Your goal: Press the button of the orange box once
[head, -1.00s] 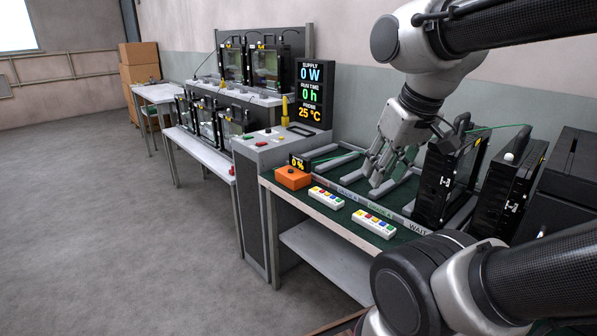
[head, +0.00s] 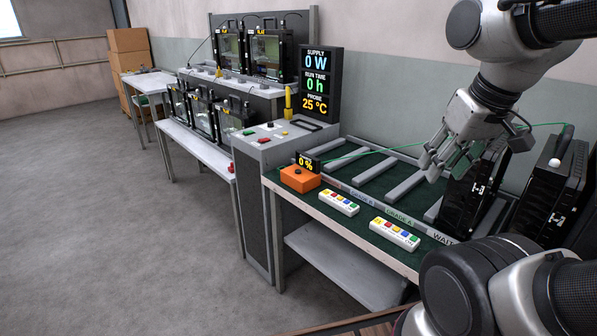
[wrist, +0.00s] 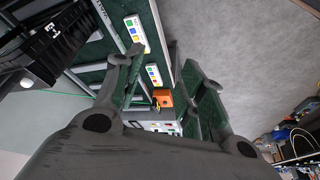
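The orange box (head: 300,180) sits at the front left corner of the green bench, with a small dark button (head: 297,171) on its top. In the wrist view the orange box (wrist: 164,98) shows small between my fingers, well beyond them; its button is not clear there. My gripper (head: 445,162) hangs over the bench, to the right of the box and apart from it. The fingers of my gripper (wrist: 165,70) are spread in the wrist view, with nothing between them.
A "0 %" display (head: 308,162) stands behind the box. Two white button strips, one nearer (head: 394,234) and one farther (head: 338,202), lie right of it. Black housings (head: 470,195) stand in the rack near my gripper. A grey console (head: 272,142) adjoins on the left.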

